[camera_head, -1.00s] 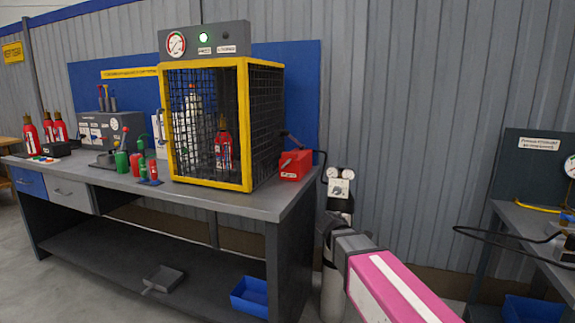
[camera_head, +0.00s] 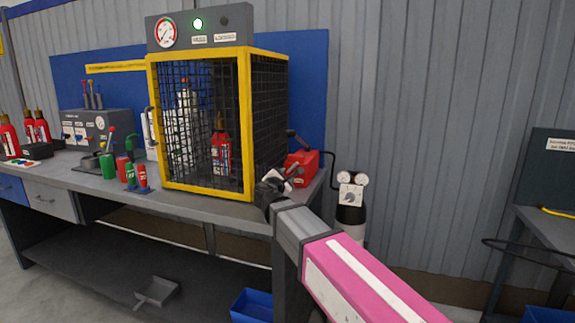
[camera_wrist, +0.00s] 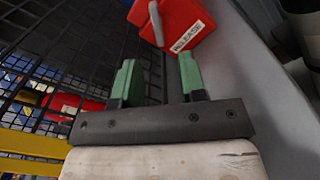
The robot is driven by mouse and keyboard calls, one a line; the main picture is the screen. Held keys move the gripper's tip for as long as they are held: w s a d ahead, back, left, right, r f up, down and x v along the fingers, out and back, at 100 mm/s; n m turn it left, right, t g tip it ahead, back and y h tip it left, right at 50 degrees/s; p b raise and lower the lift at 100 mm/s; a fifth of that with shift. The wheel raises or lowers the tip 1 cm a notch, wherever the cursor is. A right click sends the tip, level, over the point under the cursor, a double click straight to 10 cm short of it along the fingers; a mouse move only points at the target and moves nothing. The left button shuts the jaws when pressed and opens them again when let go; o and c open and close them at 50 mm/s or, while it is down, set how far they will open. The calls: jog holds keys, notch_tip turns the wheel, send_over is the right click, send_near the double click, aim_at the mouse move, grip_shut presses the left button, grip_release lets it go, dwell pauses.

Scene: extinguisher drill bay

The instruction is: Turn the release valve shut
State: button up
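The release valve is a red box (camera_head: 303,168) on the right end of the bench, beside the cage. A grey lever (camera_head: 299,138) angles up and left from it. The wrist view shows the red box (camera_wrist: 180,18) with its RELEASE label, and the lever (camera_wrist: 156,22) ahead of the fingers. My gripper (camera_head: 274,184) is in front of the box, near the bench edge. In the wrist view my gripper (camera_wrist: 160,78) has its green fingers apart with nothing between them. The lever's end is beyond the fingertips, roughly in line with the gap.
The yellow-framed mesh cage (camera_head: 243,120), with a red extinguisher (camera_head: 221,150) inside, stands close left of the valve. A cylinder with gauges (camera_head: 351,197) stands right of the bench (camera_head: 225,209).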

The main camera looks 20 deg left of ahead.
aim_at(292, 168)
jog(key=shift+w+a+r, duration=0.1)
jog(key=shift+w+a, duration=0.15)
jog(key=shift+w, duration=0.4)
jog(key=w, duration=0.6)
jog(key=w+d, duration=0.1)
jog(key=w, duration=0.3)
grip_shut()
